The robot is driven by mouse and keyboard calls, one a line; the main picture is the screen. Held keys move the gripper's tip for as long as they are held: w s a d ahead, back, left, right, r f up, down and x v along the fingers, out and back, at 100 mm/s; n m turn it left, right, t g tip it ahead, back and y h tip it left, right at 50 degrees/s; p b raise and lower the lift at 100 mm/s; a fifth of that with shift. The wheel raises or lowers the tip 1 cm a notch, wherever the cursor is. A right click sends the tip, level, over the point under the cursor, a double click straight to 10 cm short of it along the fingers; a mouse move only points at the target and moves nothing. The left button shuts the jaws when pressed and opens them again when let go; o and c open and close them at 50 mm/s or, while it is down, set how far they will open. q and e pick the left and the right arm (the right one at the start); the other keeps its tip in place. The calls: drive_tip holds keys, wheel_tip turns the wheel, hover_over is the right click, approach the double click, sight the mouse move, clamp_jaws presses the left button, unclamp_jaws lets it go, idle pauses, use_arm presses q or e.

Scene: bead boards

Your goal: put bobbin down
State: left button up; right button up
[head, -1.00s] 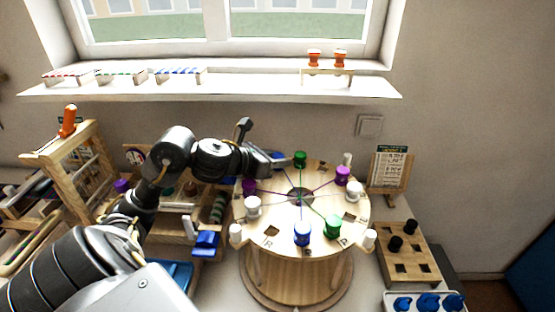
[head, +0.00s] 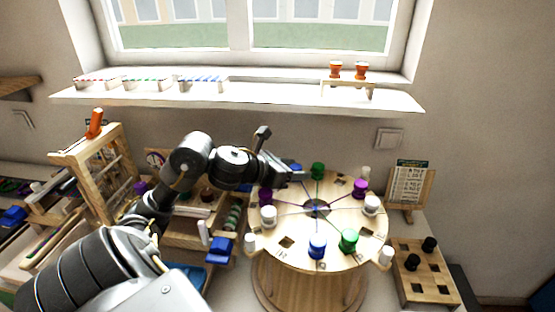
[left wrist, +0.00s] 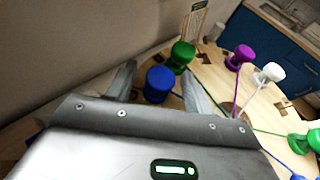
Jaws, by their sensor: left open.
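My left gripper (head: 297,177) is at the far left edge of the round wooden table (head: 330,225). Its fingers are open, one on each side of a blue bobbin (left wrist: 159,84) in the left wrist view. That bobbin stands upright on the board, partly hidden behind the gripper in the head view (head: 295,168). A green bobbin (head: 318,170) stands to its right. Purple (head: 360,187), white (head: 371,205), green (head: 348,240) and blue (head: 317,246) bobbins stand around the rim, with threads running to the centre. My right gripper is not in view.
Square holes show in the board between bobbins. White pegs (head: 386,256) stand at its edge. A wooden block with black bobbins (head: 412,262) is at the right, a card stand (head: 409,185) behind it. A wooden rack (head: 92,165) stands left. The windowsill shelf (head: 240,100) is above.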

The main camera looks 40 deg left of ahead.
use_arm(q)
drive_tip(key=p+v, duration=0.9)
drive_tip(key=v, duration=0.1)
drive_tip(key=shift+w+r, duration=0.1)
drive_tip(key=shift+r, duration=0.15)
drive_tip(key=shift+s+a+r+p, duration=0.1)
drive_tip(key=shift+s+p, duration=0.7)
